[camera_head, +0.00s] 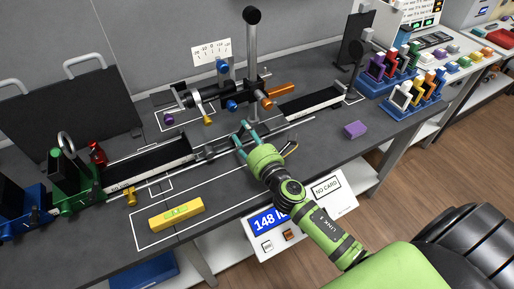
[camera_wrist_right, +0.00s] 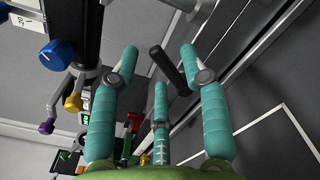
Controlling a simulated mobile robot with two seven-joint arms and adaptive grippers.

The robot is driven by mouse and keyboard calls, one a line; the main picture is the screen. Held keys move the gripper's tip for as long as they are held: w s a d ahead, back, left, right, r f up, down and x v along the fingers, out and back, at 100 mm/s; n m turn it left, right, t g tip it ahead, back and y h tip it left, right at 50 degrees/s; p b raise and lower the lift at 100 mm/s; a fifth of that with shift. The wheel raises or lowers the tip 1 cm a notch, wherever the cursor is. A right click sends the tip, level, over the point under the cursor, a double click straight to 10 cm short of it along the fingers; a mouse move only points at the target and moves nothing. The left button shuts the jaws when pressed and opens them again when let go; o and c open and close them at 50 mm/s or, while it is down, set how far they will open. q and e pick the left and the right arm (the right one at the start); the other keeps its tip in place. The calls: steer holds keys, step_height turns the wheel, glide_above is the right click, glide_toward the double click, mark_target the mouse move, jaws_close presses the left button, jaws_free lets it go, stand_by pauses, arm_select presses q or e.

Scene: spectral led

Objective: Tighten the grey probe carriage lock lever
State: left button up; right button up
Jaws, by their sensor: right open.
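In the right wrist view, a dark grey bar-shaped lever (camera_wrist_right: 168,68) stands tilted between the spread teal fingers of my right gripper (camera_wrist_right: 159,55). It looks like the grey lock lever, and I see a gap between it and the fingers. In the head view, my right gripper (camera_head: 241,132) is open at the rail, just below the probe assembly. The lever cannot be made out clearly there. My left gripper is out of view.
The upright post (camera_head: 252,50) with its blue knob (camera_head: 222,66) and orange cylinder (camera_head: 284,89) rises behind the gripper. A display box (camera_head: 300,217) hangs at the front edge.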

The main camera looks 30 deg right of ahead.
steer(key=s, duration=1)
steer(key=shift+s+d, duration=0.2)
steer(key=shift+d, duration=0.05)
steer(key=shift+d, duration=0.1)
